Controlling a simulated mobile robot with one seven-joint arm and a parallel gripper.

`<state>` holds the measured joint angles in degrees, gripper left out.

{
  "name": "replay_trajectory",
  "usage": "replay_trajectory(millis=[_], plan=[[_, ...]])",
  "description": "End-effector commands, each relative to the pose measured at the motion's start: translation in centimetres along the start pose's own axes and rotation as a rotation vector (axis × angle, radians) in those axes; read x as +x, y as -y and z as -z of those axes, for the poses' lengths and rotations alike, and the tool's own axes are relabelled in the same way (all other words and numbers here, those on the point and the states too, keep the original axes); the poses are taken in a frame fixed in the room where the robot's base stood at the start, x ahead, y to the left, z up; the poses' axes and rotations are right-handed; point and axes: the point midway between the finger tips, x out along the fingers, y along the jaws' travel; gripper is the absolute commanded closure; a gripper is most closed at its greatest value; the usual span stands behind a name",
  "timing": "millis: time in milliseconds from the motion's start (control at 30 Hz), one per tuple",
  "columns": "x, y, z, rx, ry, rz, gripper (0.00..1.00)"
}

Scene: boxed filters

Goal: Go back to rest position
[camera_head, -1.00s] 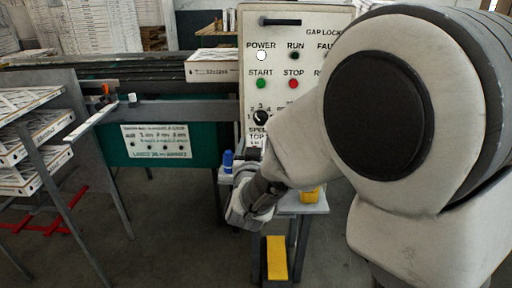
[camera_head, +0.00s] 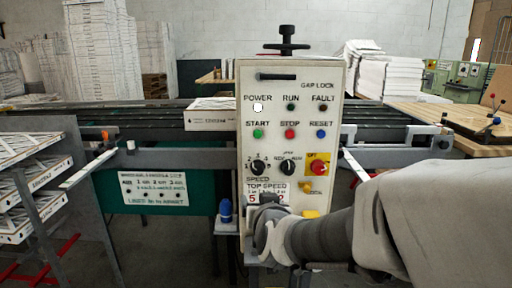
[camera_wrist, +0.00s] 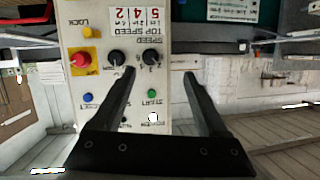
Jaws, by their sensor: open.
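My arm (camera_head: 330,238) reaches in from the lower right in the head view. Its end is in front of the lower part of the white control panel (camera_head: 328,120), and the fingertips are hard to make out there. In the wrist view my gripper (camera_wrist: 160,76) is open and empty, with two dark fingers spread apart. The panel (camera_wrist: 75,40) appears upside down behind the fingers, with its speed knobs, buttons and red stop (camera_wrist: 80,60). I cannot tell how far the fingers are from the panel.
A blue bottle-like object (camera_head: 225,211) stands left of the panel's base. A conveyor (camera_head: 100,132) runs behind the panel. A rack of boxed filters (camera_head: 35,188) stands at the left. A wooden table (camera_head: 465,122) is at the right. Floor shows between the rack and the conveyor.

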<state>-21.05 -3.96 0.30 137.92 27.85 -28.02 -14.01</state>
Motion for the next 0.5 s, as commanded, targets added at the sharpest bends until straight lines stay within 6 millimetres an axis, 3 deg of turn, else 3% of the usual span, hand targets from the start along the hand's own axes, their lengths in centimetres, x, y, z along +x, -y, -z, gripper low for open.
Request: replay_trajectory(millis=[167,500], plan=[[-4.2,-1.6,-0.4,0.003,0.154,0.048,0.24],[-14.7,-6.4,-4.5,-0.025,0.491,-0.002,0.24]])
